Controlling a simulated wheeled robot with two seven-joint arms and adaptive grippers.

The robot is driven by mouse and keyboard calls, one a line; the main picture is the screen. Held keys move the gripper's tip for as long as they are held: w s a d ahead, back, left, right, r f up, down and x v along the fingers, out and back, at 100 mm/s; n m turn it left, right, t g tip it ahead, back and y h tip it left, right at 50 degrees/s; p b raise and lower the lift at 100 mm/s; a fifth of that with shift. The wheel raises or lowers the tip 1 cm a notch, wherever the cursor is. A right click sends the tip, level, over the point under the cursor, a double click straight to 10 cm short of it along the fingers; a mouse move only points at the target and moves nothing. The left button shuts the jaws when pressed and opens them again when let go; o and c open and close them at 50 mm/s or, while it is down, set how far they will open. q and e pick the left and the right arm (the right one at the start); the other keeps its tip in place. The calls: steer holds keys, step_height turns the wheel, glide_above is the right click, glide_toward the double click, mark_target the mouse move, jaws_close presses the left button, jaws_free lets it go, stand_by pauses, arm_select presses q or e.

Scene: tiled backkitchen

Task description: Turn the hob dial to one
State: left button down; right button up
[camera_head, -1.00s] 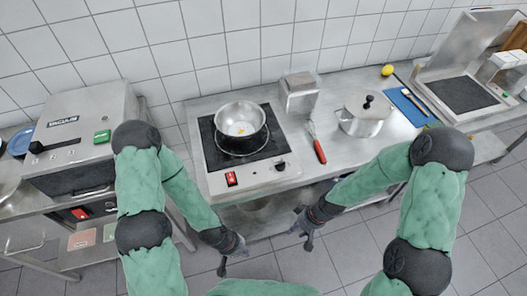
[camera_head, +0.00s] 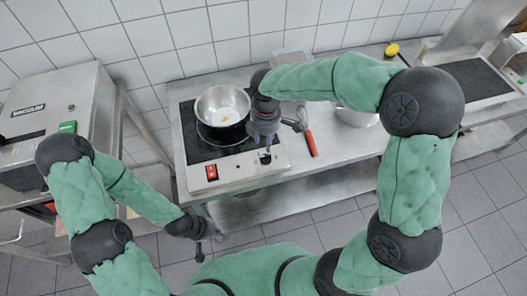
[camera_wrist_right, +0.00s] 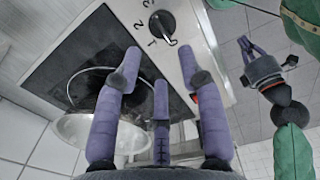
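The hob (camera_head: 243,172) has a black dial (camera_head: 265,158) on its front panel, right of a red switch. In the right wrist view the dial (camera_wrist_right: 163,26) shows the numbers 1, 2 and 3 beside it. Its pale pointer mark sits near the 1, slightly to its right; the exact setting is unclear. My right gripper (camera_head: 264,140) hovers above the dial in the head view. Its purple fingers (camera_wrist_right: 160,65) are spread and empty, with the dial beyond the fingertips. My left gripper (camera_head: 208,245) is open and empty in front of the counter; it also shows in the right wrist view (camera_wrist_right: 252,50).
A red-handled utensil (camera_head: 310,142) lies right of the hob. The vacuum machine (camera_head: 50,115) stands left.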

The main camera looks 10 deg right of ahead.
mark_target(266, 155)
step_height(266, 155, down, 8)
steer(key=shift+f+b, duration=0.15)
steer(key=shift+b, duration=1)
jaws_close()
